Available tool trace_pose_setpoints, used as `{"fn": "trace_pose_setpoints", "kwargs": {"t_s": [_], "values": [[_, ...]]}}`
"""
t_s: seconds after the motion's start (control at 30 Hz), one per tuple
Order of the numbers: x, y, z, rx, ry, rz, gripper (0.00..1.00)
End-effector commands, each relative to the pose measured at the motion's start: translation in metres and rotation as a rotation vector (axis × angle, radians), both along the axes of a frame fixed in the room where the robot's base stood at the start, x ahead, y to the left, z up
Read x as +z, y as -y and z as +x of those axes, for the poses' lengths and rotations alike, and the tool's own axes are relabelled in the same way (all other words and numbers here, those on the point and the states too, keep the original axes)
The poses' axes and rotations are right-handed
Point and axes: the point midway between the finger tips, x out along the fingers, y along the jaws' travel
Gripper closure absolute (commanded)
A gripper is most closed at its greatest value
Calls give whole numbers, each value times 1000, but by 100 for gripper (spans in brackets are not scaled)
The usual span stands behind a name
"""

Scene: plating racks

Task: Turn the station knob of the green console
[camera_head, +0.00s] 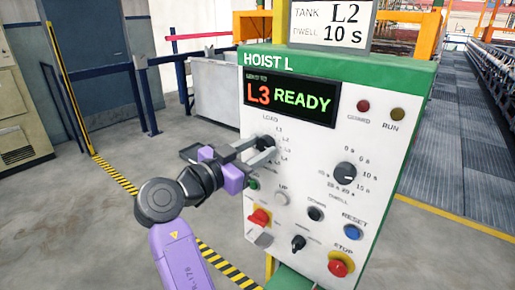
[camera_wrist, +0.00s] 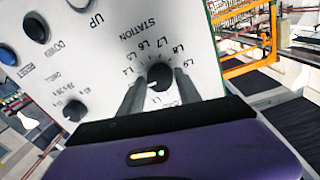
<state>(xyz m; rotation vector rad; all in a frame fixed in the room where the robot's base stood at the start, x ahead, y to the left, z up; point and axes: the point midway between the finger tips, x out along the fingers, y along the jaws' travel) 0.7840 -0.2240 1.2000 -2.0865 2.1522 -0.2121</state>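The green console (camera_head: 338,58), labelled HOIST L, has a white sloped front panel; its display (camera_head: 290,99) reads L3 READY. The dark round station knob (camera_head: 266,142) sits below the display at the panel's left, partly hidden by my gripper (camera_head: 262,150). In the wrist view the station knob (camera_wrist: 160,76) shows under the word STATION, ringed by labels such as L4 to L9. My gripper's two fingers (camera_wrist: 158,90) stand apart, one on each side of the knob. A small gap seems to show at the left finger; firm contact cannot be seen.
The dwell knob (camera_head: 345,173) is to the right, with the red stop button (camera_head: 339,264) and blue reset button (camera_head: 353,231) lower down. The red switch (camera_head: 259,218) and another black knob (camera_head: 298,243) lie below my gripper. Open floor (camera_head: 95,225) lies left.

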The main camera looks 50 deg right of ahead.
Motion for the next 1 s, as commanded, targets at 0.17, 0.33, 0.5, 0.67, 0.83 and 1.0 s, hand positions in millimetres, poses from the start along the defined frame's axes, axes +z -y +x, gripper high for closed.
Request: {"fn": "trace_pose_setpoints", "kwargs": {"t_s": [0.17, 0.33, 0.5, 0.67, 0.83, 1.0], "values": [[0, 0, 0, 0, 0, 0, 97], [0, 0, 0, 0, -4, 0, 100], [0, 0, 0, -1, -39, -1, 100], [0, 0, 0, -2, -119, -4, 100], [0, 0, -1, -3, -253, -11, 100], [1, 1, -1, -3, -414, -15, 100]]}}
